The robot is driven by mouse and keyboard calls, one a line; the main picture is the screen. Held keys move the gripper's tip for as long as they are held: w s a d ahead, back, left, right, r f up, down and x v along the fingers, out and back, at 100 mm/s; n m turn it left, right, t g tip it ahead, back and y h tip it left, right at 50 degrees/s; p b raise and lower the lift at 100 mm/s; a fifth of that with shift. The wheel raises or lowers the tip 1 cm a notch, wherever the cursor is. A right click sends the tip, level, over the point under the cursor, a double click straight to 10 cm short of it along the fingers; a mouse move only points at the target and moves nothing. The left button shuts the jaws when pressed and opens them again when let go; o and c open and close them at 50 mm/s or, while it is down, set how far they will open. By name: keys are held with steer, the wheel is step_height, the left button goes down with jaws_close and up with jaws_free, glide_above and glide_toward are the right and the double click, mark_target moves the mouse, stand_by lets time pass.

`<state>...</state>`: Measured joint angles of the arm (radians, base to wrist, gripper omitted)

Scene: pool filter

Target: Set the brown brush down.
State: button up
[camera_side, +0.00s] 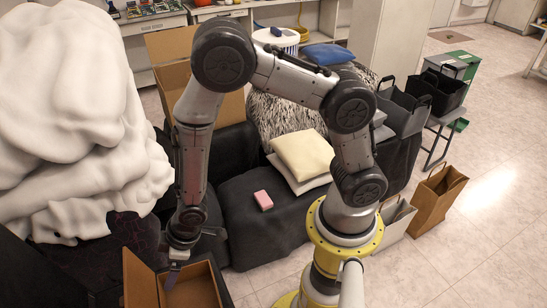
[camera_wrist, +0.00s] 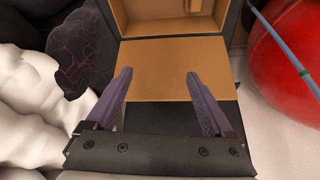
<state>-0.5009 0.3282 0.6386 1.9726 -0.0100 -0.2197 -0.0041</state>
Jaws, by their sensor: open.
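My gripper (camera_side: 172,277) points down at the open brown box at the lower left of the side view. In the wrist view my gripper (camera_wrist: 158,74) has its two purple-grey fingers wide apart, with nothing between them. The box, dark outside and tan inside (camera_wrist: 180,70), lies beyond the fingertips. A small tan-brown piece (camera_wrist: 193,5) shows at the top edge of the wrist view, inside the box; I cannot tell whether it is the brown brush. No brush can be made out clearly in either view.
A large white draped heap (camera_side: 75,120) stands left of my arm. A pink block (camera_side: 263,200) and pale cushions (camera_side: 302,155) lie on the dark seat (camera_side: 240,225). A red round object (camera_wrist: 290,60) with a blue rod is right of the box. Open floor lies at right.

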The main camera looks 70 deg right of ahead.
steer(key=s+d+r+m, duration=0.1)
steer(key=d+r, duration=0.3)
steer(key=r, duration=0.3)
steer(key=d+r+m+t+h, duration=0.1)
steer(key=d+r, duration=0.2)
steer(key=r, duration=0.3)
steer(key=s+d+r+m, duration=0.1)
steer(key=d+r, duration=0.3)
steer(key=r, duration=0.3)
steer(key=s+d+r+m, duration=0.1)
steer(key=s+d+r, duration=0.1)
steer(key=s, duration=0.3)
steer(key=s+d+r+m+h, duration=0.1)
steer(key=s+d+r, duration=0.2)
steer(key=s, duration=0.3)
steer(key=s+d+r+m, duration=0.1)
steer(key=s+d+r, duration=0.2)
steer(key=s, duration=0.3)
steer(key=shift+d+r, duration=0.25)
steer(key=shift+r, duration=0.5)
